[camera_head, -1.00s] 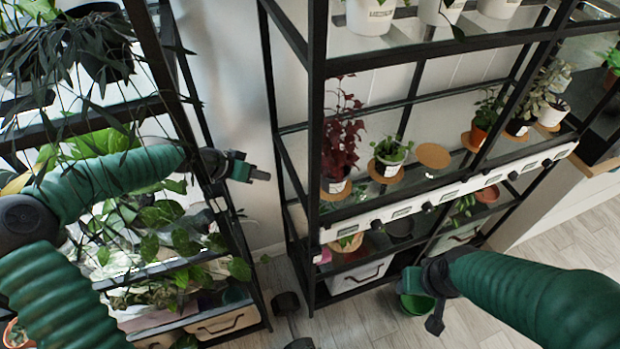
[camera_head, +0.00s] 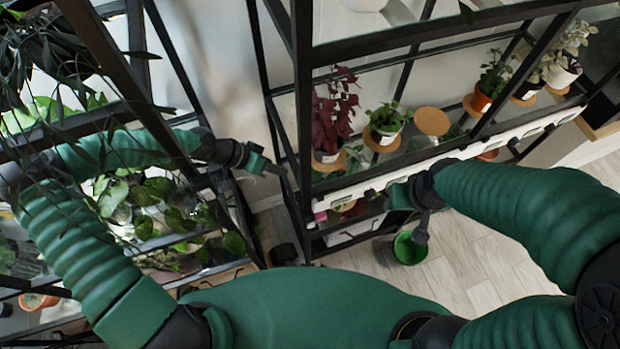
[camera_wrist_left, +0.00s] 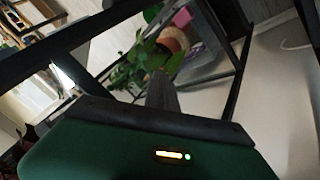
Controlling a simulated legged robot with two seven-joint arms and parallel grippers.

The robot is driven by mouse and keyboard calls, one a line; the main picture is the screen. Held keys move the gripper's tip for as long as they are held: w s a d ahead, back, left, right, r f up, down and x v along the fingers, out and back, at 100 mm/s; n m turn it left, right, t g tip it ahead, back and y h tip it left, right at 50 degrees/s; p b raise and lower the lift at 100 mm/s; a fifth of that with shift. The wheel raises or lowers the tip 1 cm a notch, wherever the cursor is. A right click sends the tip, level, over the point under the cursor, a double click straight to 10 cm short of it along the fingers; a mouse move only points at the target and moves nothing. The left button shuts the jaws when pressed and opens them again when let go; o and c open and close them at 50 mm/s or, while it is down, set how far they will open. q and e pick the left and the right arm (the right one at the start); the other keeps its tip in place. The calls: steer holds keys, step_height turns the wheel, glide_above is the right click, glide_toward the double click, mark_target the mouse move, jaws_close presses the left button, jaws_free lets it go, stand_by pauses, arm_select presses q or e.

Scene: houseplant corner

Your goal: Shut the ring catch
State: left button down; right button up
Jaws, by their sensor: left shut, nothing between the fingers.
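I cannot make out a ring catch in either view. My left gripper (camera_head: 272,168) is shut and empty, its fingertips in front of the pale wall between the two black racks. In the left wrist view its dark fingers (camera_wrist_left: 162,92) point toward a black rack frame and green leaves. My right gripper (camera_head: 421,228) is at the front of the right rack (camera_head: 304,110), above a green pot (camera_head: 408,249) on the floor. Its jaws are too small and dark to read.
The right rack carries a red-leaved plant (camera_head: 335,110), a small green plant (camera_head: 387,120) and an empty round cork mat (camera_head: 432,121). Leafy plants (camera_head: 150,200) crowd the left rack, around my left arm. Wooden floor (camera_head: 470,262) is clear at the lower right.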

arm_select(q)
steer(key=s+d+x, duration=0.1)
steer(key=x, duration=1.1)
steer(key=shift+d+r, duration=0.2)
steer(key=shift+r, duration=0.1)
steer(key=shift+w, duration=0.1)
